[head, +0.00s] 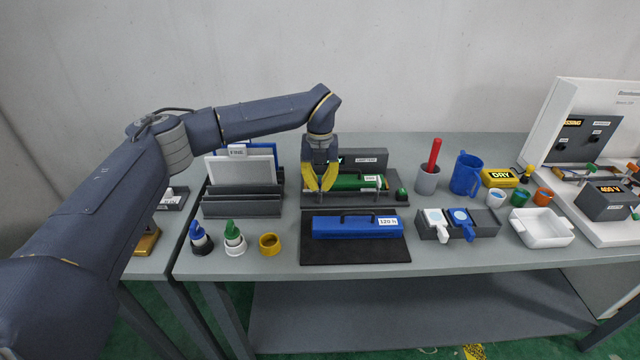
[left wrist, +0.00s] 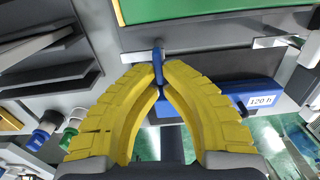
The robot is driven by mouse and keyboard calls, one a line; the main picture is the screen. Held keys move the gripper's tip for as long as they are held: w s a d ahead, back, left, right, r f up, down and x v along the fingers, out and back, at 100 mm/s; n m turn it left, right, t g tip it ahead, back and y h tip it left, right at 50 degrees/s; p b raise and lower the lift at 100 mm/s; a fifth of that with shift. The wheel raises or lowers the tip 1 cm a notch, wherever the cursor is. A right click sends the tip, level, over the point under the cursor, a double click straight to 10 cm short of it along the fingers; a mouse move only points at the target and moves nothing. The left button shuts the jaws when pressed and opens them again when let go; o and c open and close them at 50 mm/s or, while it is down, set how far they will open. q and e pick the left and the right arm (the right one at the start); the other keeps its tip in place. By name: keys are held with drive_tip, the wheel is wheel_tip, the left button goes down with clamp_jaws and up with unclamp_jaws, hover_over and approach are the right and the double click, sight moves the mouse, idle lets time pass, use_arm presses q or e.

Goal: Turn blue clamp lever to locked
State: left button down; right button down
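The blue clamp lever (left wrist: 158,66) shows in the left wrist view as a short blue bar below a green block (left wrist: 210,8). My left gripper (left wrist: 160,72) has its yellow fingertips closed in on both sides of the lever and appears to grip it. In the head view, the left gripper (head: 321,186) points down at the left end of the green block (head: 350,182), which sits on a dark fixture. The lever is hidden there by the fingers. My right gripper is not in view.
A blue case (head: 345,227) labelled 120 h lies on a dark mat in front of the fixture. A file rack (head: 242,205) stands left. A grey cup (head: 427,181) with a red rod and a blue mug (head: 466,176) stand right.

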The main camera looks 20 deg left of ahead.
use_arm(q)
drive_tip(key=m, duration=0.4)
drive_tip(key=shift+a+m, duration=0.3)
drive_tip(key=shift+a, duration=0.1)
drive_tip(key=m, duration=0.4)
drive_tip(key=shift+a, duration=0.25)
drive_tip(key=m, duration=0.5)
drive_tip(key=shift+w+a, duration=0.25)
drive_tip(key=shift+w+a+m, duration=0.1)
drive_tip(key=shift+w+m, duration=0.05)
drive_tip(key=shift+m, duration=0.8)
drive_tip(key=shift+w+m, duration=0.1)
drive_tip(key=shift+m, duration=0.85)
drive_tip(key=c, duration=1.5)
unclamp_jaws()
drive_tip(key=shift+c, duration=0.2)
wheel_tip(320, 180, up, 12)
